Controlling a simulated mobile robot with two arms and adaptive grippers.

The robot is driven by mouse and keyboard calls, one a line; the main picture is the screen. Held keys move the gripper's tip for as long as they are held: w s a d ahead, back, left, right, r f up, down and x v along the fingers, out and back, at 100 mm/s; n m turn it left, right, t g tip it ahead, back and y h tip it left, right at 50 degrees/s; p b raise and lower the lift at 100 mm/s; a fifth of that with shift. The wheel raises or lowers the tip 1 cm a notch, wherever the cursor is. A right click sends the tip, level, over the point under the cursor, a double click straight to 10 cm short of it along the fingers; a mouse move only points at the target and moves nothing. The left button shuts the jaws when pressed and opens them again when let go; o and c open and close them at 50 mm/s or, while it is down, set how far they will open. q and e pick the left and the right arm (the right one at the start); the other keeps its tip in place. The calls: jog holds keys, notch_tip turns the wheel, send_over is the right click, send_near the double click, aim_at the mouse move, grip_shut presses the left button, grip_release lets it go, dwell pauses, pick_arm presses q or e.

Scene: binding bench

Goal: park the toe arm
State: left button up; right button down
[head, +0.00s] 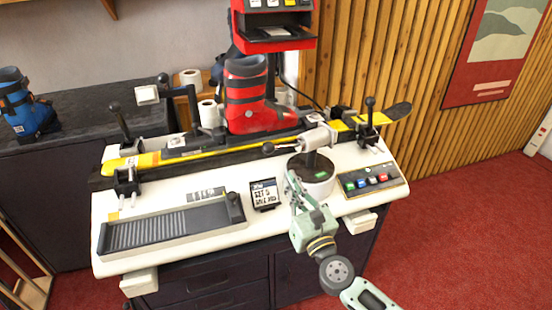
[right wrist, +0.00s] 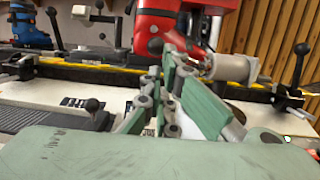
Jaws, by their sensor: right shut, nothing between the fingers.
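No label marks the toe arm, so I cannot tell for certain which part it is. A pale grey cylinder head (head: 320,137) sits on a dark post above a round black-topped base (head: 316,182), with a thin rod ending in a black ball (head: 268,147) pointing left. The head also shows in the right wrist view (right wrist: 230,67). A black bracket arm with a white pad (head: 147,95) stands behind the bench's left part. My green right gripper (head: 291,178) is shut and empty, in front and left of the round base. My left gripper is out of view.
A yellow ski (head: 215,150) lies clamped along the bench with a red boot (head: 248,95) behind it. Black-knobbed clamp levers (head: 370,110) rise at both ends. A grooved tray (head: 165,230), a small display (head: 265,194) and a button panel (head: 372,180) occupy the front.

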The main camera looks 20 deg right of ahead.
aim_at(265, 153)
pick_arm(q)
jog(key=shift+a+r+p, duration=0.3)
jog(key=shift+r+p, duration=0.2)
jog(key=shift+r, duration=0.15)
pick_arm(e)
jog(key=x, duration=0.9)
jog(key=shift+w, duration=0.4)
jog(key=shift+a, duration=0.1)
jog(key=shift+w+a+r+m+h, duration=0.15)
jog(key=shift+w+a+m+h, duration=0.2)
jog(key=shift+w+m+h, duration=0.55)
jog(key=shift+w+a+f+h+b, duration=0.1)
jog(key=shift+w+a+h+b, duration=0.2)
jog(key=shift+w, duration=0.2)
jog(key=shift+w+a+f+h+b, duration=0.15)
jog(key=shift+w+a+h+b, duration=0.05)
jog(key=shift+w+b, duration=0.25)
jog(key=shift+w+r, duration=0.15)
jog(key=shift+w, duration=0.15)
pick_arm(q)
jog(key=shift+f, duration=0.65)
pick_arm(e)
jog(key=shift+a, duration=0.1)
